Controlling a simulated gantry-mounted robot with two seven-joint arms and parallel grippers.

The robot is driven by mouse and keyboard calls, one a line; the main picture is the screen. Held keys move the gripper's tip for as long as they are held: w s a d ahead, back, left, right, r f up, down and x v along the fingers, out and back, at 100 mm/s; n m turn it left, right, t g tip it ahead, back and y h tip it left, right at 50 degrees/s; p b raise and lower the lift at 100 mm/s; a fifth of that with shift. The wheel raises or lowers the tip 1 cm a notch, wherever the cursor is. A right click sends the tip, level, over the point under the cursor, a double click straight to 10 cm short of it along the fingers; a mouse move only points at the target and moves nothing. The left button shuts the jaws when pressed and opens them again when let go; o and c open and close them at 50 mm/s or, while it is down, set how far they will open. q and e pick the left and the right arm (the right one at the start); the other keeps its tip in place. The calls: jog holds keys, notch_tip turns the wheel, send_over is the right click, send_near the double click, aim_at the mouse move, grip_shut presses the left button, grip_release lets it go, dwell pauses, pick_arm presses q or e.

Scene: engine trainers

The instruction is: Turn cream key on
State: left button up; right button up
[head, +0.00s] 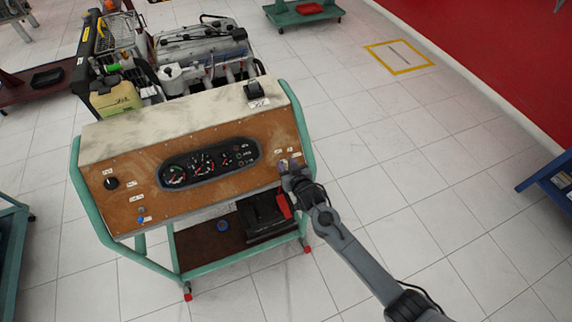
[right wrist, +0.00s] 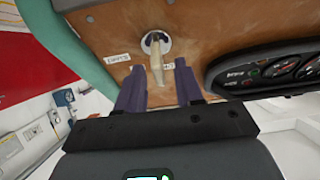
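The cream key (right wrist: 156,48) sits in a round pale lock on the brown wooden panel (head: 215,205), at the panel's right end in the head view. In the right wrist view it sticks out toward the camera. My right gripper (head: 290,169) is at that end of the panel. In the right wrist view its two dark fingers (right wrist: 160,66) are open, one on each side of the key's outer end, with visible gaps. In the head view the gripper mostly hides the key. My left gripper is not in view.
The gauge cluster (head: 210,163) is set in the panel, left of the key in the head view. A black knob (head: 111,183) is at the panel's left. A green tubular frame (head: 300,125) runs close beside the key. A battery (head: 265,213) stands on the lower shelf.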

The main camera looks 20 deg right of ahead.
jog(key=shift+w+f, duration=0.25)
jog(key=shift+w, duration=0.3)
grip_shut()
